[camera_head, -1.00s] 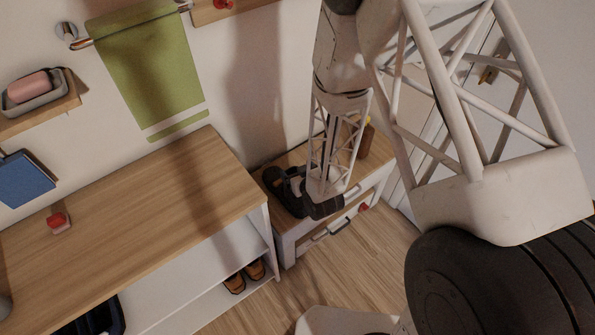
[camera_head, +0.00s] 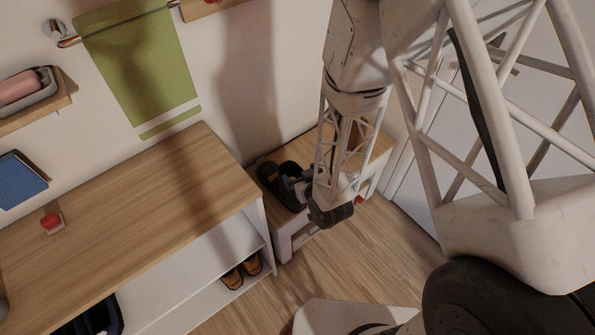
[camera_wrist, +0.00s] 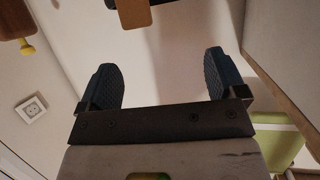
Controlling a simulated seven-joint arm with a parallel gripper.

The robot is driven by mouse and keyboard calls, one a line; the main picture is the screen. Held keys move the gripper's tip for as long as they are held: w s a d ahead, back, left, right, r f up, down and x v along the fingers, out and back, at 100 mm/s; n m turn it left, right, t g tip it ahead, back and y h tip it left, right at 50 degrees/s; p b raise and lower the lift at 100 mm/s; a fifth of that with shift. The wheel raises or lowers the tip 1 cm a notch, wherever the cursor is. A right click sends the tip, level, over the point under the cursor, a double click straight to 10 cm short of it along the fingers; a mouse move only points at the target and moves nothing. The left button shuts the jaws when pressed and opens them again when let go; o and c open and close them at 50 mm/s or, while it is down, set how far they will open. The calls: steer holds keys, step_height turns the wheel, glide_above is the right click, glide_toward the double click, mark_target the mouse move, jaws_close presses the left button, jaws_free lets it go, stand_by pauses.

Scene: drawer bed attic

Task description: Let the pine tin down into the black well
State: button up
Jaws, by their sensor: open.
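My gripper (camera_wrist: 158,75) is open in the wrist view, with two dark blue ridged fingers spread apart and nothing between them. In the head view my arm reaches down over the small white cabinet with a wooden top (camera_head: 378,160). A black object with rounded openings (camera_head: 270,174) stands on that cabinet, left of my wrist and partly hidden by it; I cannot tell whether it is the black well. I cannot make out a pine tin in either view. My wrist and forearm hide part of the cabinet top.
A long wooden-topped bench (camera_head: 130,215) stands at left, with a red item (camera_head: 52,222) on it and brown shoes (camera_head: 240,270) below. A green towel (camera_head: 140,70) hangs on the wall. Floor (camera_head: 355,255) is open in front of the cabinet. A wall socket (camera_wrist: 31,108) shows in the wrist view.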

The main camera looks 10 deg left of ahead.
steer(key=shift+s+d+r, duration=0.2)
steer(key=shift+s+d, duration=0.1)
steer(key=shift+s, duration=0.1)
steer(key=shift+w+r, duration=0.1)
stand_by(0.4)
steer(key=w+d+r+m+g+h, duration=0.1)
steer(key=d+r+m+g+h, duration=0.15)
steer(key=d+r, duration=0.55)
steer(key=w+d+r+m+g+h, duration=0.1)
steer(key=w+d+r+h, duration=0.3)
steer(key=r, duration=0.8)
steer(key=s+d+r+m+g, duration=0.1)
steer(key=s+d+r, duration=0.2)
steer(key=s+r, duration=0.3)
steer(key=s+d+r+m+g, duration=0.1)
steer(key=s+d+r+g, duration=0.1)
steer(key=s+d+r, duration=0.2)
steer(key=s+d+r+m+g+h, duration=0.1)
steer(key=s+d+r, duration=0.3)
steer(key=s+r, duration=0.6)
steer(key=s+g, duration=0.1)
steer(key=s, duration=0.3)
steer(key=shift+s+d, duration=0.25)
